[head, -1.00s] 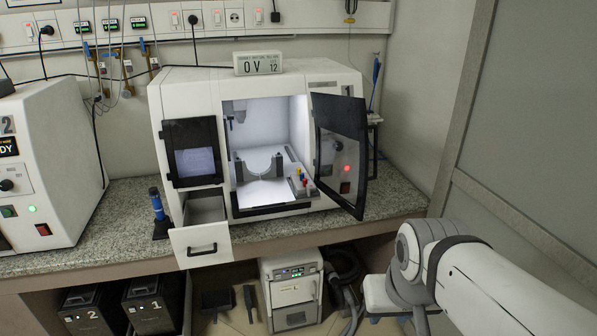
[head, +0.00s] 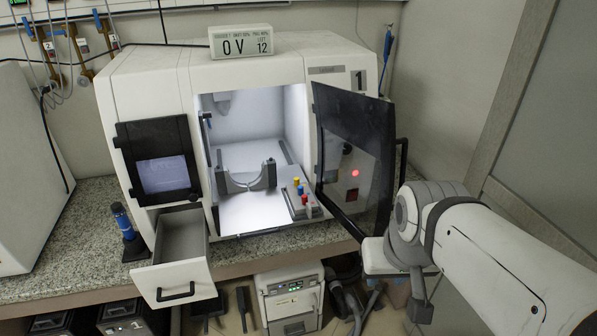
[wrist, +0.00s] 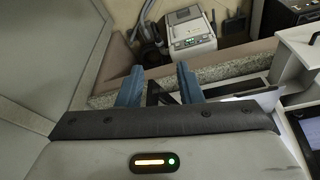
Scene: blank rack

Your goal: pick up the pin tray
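The pin tray (head: 301,207) is a small grey block with red, blue and yellow pins standing in it. It sits on the floor of the lit machine chamber, at the front right, close to the open dark door (head: 352,150). A grey curved cradle (head: 246,180) stands to its left. In the wrist view my gripper (wrist: 160,84) shows two blue fingers spread apart, with no object held between them. The fingers are over the counter's front edge, outside the chamber. The tray cannot be made out in the wrist view.
The open door stands out to the right of the chamber, near my arm. An open drawer (head: 180,275) juts out at the lower left. A blue-topped tool (head: 123,222) stands on the granite counter (head: 60,245). A white unit (head: 290,300) is below the counter.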

